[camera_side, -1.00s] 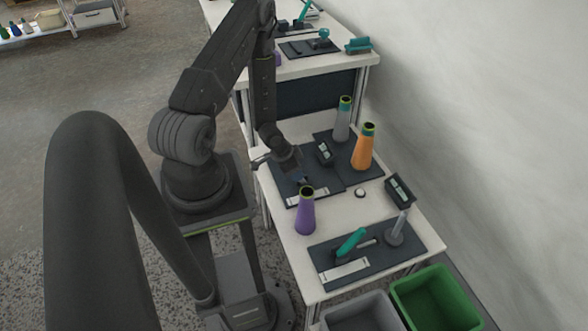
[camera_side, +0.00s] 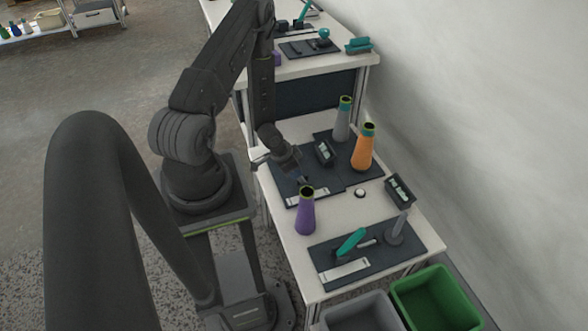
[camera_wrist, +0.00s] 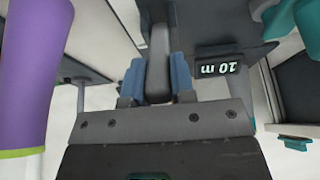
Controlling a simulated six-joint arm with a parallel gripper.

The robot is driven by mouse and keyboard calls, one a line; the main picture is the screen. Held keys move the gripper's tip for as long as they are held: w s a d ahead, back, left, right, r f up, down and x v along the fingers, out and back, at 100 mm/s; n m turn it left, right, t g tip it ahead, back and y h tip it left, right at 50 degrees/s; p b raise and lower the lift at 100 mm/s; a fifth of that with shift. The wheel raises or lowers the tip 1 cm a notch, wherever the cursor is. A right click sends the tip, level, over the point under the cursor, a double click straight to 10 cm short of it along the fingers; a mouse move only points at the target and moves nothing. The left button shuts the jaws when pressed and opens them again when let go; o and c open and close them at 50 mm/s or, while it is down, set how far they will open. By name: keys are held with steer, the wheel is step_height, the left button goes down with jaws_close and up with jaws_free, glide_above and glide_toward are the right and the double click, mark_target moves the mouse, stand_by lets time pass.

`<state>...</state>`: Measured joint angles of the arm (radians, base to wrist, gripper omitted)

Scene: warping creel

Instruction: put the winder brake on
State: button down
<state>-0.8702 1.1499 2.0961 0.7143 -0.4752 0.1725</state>
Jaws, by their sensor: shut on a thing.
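My gripper (camera_side: 302,180) is low over the dark mat in the middle of the white bench. In the wrist view its two blue fingers (camera_wrist: 158,82) are shut on a grey lever (camera_wrist: 158,45), one on each side. The lever looks like the winder brake's handle. Its lower end and pivot are hidden, and in the side view my gripper hides it, so I cannot tell its angle there. A small counter reading "10 m" (camera_wrist: 218,68) stands close by; it also shows in the side view (camera_side: 325,152).
A purple cone (camera_side: 305,212) stands close in front of my gripper. A grey cone (camera_side: 343,122) and an orange cone (camera_side: 364,150) stand behind. Grey (camera_side: 322,325) and green (camera_side: 474,318) bins stand below the bench's front edge.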

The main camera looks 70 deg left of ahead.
steer(key=shift+s+f+t, duration=0.1)
steer(key=shift+s+t, duration=0.05)
steer(key=shift+t, duration=0.15)
steer(key=c, duration=1)
jaws_free()
steer(key=shift+o, duration=0.2)
steer(key=v, duration=1.4)
